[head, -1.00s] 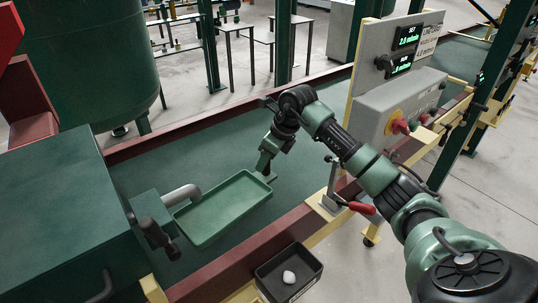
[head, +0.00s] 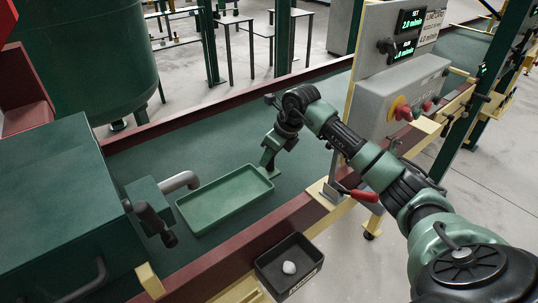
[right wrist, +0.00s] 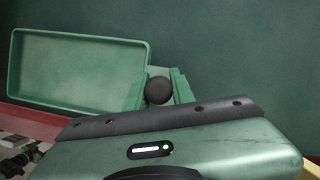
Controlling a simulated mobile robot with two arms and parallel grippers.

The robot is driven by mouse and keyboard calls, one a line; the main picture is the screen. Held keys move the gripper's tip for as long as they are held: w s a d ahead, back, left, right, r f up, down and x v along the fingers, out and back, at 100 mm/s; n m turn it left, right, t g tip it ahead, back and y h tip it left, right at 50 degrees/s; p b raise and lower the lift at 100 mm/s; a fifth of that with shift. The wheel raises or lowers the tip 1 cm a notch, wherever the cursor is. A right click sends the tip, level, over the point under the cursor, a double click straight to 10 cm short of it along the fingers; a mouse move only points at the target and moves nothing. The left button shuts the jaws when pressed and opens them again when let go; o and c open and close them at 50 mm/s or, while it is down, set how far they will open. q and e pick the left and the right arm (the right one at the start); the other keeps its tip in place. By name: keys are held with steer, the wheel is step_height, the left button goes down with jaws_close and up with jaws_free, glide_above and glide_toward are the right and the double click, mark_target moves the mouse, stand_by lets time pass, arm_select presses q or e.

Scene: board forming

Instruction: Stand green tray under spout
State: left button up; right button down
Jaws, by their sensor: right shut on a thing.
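The green tray (head: 225,200) is a shallow rectangular tray, level at or just above the dark green belt; I cannot tell if it touches. It shows empty, also in the right wrist view (right wrist: 75,75). My right gripper (head: 269,168) is shut on the tray's right end; in the wrist view its fingers (right wrist: 160,88) meet the tray's edge. The grey bent spout (head: 180,181) comes out of a green box at the left. Its end is close to the tray's far-left rim; I cannot tell if it overhangs the tray. My left gripper is out of view.
A black lever (head: 154,220) stands in front of the spout's box. A maroon rail (head: 240,240) edges the belt. A black bin (head: 288,267) with a white lump sits outside it. A control panel (head: 405,90) rises at right. The belt beyond the tray is clear.

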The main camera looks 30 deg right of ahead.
mark_target(269, 168)
steer(key=shift+f+b, duration=1.45)
steer(key=shift+f, duration=0.95)
steer(key=c, duration=0.8)
jaws_free()
steer(key=b+v, duration=0.2)
steer(key=v, duration=0.5)
steer(key=shift+s+r, duration=0.25)
steer(key=shift+r, duration=0.05)
